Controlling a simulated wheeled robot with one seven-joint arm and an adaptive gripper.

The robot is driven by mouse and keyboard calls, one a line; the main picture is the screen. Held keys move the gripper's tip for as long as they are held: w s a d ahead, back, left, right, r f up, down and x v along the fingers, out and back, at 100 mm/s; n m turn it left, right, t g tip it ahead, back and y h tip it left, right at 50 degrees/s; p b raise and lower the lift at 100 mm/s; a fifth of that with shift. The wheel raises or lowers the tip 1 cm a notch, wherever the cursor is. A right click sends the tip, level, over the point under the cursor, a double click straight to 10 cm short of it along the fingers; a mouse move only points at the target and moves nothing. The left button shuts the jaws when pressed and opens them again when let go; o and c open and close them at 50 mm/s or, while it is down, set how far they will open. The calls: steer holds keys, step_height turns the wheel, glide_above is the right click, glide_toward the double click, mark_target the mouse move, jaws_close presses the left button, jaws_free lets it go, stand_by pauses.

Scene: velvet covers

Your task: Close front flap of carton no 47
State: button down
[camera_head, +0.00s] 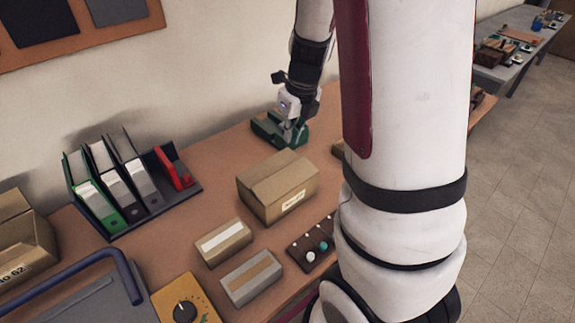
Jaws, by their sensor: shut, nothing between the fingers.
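A brown cardboard carton (290,205) stands on the wooden table in the middle of the picture. It bears a small white label on its right-hand side; the number is too small to read for sure. Its top panels show a ridge, and I cannot tell exactly how each flap lies. My gripper (291,126) is behind the carton, higher in the picture, pointing down at a green object (265,128). It is shut and empty, apart from the carton. I cannot tell whether it touches the green object.
Another carton (25,252), marked No 62, stands at the far left. Two small boxes (224,243) (252,278) and a dark board with knobs (312,243) lie in front. A binder rack (110,195) stands left. My arm hides the table's right part.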

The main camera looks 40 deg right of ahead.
mark_target(280, 170)
steer(key=b+x, duration=0.1)
steer(key=x, duration=1.2)
steer(key=shift+w+f, duration=0.1)
steer(key=shift+f, duration=0.35)
steer(key=shift+w, duration=0.1)
steer(key=shift+w+a+f+b, duration=0.1)
steer(key=shift+w+f+b, duration=0.45)
steer(key=shift+f+b, duration=0.4)
steer(key=shift+r, duration=0.25)
